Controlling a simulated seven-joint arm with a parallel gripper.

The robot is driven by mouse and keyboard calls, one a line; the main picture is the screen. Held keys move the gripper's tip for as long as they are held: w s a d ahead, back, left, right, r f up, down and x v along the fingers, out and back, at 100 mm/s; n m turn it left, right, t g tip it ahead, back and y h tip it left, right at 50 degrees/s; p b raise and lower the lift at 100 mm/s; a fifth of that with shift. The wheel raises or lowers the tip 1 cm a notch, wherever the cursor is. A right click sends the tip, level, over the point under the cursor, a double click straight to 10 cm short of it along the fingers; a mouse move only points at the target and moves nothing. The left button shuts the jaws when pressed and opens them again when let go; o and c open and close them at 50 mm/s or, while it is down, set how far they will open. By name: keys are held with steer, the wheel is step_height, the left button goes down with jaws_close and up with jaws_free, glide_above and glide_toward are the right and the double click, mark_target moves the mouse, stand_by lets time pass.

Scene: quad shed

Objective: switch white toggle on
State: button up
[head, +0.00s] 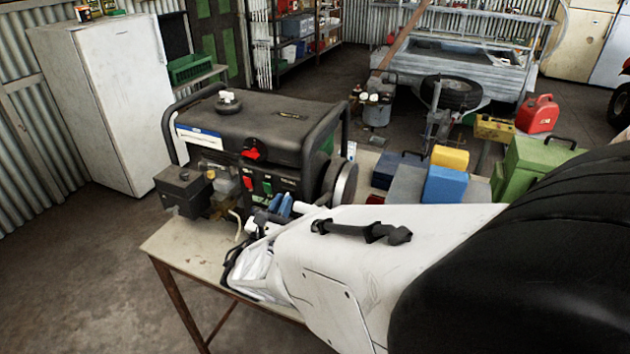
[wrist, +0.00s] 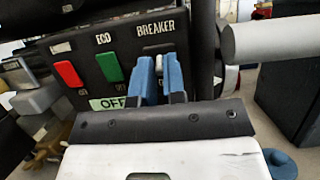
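A generator panel (wrist: 90,45) fills the upper left of the wrist view. The white toggle (wrist: 159,63) is under the "BREAKER" label, right of a green switch (wrist: 109,68) and a red switch (wrist: 68,73). A green label (wrist: 107,103) partly reads "OFF". My gripper (wrist: 160,75) points at the toggle, its two blue fingers on either side of it with a narrow gap. I cannot tell whether they touch it; they hide much of it. In the head view my gripper (head: 281,203) is just in front of the generator (head: 245,125), and the toggle is hidden.
The generator's black frame bar (wrist: 205,45) stands just right of the fingers, with a grey cylinder (wrist: 275,38) beyond. The generator stands on a workbench (head: 180,240). Blue and green boxes (head: 445,185) are to its right. The floor at front left is clear.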

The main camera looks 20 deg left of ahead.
jaws_close()
steer(key=shift+s+r+g, duration=0.1)
steer(key=shift+r+g, duration=0.2)
steer(key=shift+g, duration=0.45)
steer(key=shift+r+g, duration=0.25)
steer(key=shift+g, duration=1)
